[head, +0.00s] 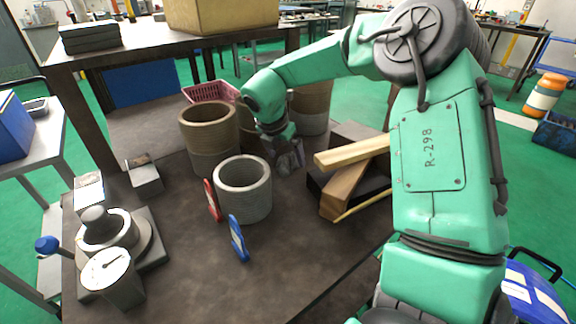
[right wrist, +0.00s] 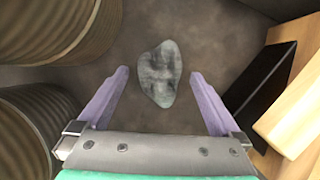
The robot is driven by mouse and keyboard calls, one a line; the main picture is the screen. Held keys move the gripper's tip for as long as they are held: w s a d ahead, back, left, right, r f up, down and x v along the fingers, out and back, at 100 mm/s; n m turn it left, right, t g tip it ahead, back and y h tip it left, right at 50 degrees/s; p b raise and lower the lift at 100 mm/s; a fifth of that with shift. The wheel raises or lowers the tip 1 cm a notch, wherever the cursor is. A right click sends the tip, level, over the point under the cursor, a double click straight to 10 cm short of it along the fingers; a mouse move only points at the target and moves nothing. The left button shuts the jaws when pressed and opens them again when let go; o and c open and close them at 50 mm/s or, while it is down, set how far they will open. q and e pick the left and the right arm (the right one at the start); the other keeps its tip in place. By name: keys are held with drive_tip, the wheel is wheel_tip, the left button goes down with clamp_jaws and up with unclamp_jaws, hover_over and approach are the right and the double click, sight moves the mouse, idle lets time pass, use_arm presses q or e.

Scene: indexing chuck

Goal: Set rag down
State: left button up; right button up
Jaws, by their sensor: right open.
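The rag (right wrist: 159,74) is a crumpled grey-green lump lying on the dark brown table top (head: 190,262). In the right wrist view it lies just beyond and between the fingertips, apart from both fingers. My right gripper (right wrist: 165,75) is open, its two purple fingers spread wide. In the head view my right gripper (head: 288,160) is low over the table, behind the grey ribbed cylinder, and the rag is hard to tell apart from it there. My left gripper is not in view.
A grey ribbed cylinder (head: 243,190) and brown ribbed cylinders (head: 208,128) stand left of my right gripper. Wooden blocks (head: 343,188) and a black tray lie to its right. The table's front middle is clear.

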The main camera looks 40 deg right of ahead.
drive_tip(key=shift+w+d+f, duration=0.15)
drive_tip(key=shift+d+f, duration=0.05)
drive_tip(key=shift+f, duration=0.25)
drive_tip(key=shift+r, duration=0.1)
drive_tip(key=c, duration=1.3)
drive_tip(key=shift+r, duration=0.1)
